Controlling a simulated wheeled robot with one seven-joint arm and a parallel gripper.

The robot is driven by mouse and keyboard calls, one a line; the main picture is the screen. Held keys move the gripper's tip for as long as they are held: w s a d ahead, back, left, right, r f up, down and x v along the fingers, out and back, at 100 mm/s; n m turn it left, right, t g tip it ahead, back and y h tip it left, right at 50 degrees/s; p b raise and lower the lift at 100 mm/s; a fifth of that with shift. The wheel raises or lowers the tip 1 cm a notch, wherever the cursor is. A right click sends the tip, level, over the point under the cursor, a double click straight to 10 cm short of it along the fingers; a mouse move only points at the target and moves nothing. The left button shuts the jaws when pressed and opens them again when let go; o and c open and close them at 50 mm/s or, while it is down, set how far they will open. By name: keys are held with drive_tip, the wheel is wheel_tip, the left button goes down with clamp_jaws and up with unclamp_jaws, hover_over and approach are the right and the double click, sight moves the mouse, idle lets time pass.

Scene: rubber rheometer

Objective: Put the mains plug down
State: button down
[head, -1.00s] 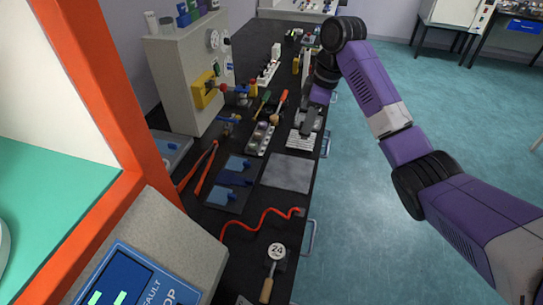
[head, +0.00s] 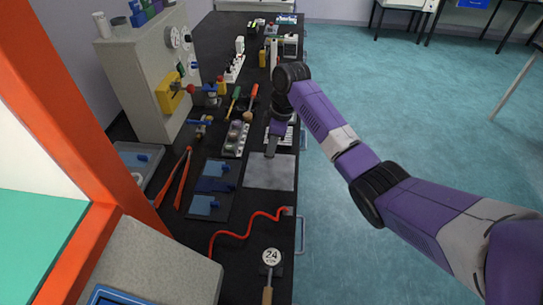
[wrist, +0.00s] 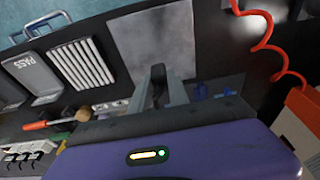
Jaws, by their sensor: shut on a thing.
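My gripper (head: 271,149) points down over the dark bench, at the far edge of a plain grey sheet (head: 270,173).
A white ribbed block (wrist: 76,63) lies beside the sheet. A dark tray with blue pieces (head: 203,205) and red-handled tongs (head: 180,175) lie left of it. The sheet's surface is clear.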

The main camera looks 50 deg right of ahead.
drive_tip(key=shift+f, duration=2.7)
drive_tip(key=shift+f, duration=0.1)
drive_tip(key=c, duration=1.3)
unclamp_jaws()
drive_tip(key=shift+o, duration=0.2)
wheel_tip(320, 180, up, 12)
drive_tip(key=s+d+b, duration=0.1)
drive_tip(key=s, duration=0.1)
drive_tip(key=shift+d, duration=0.2)
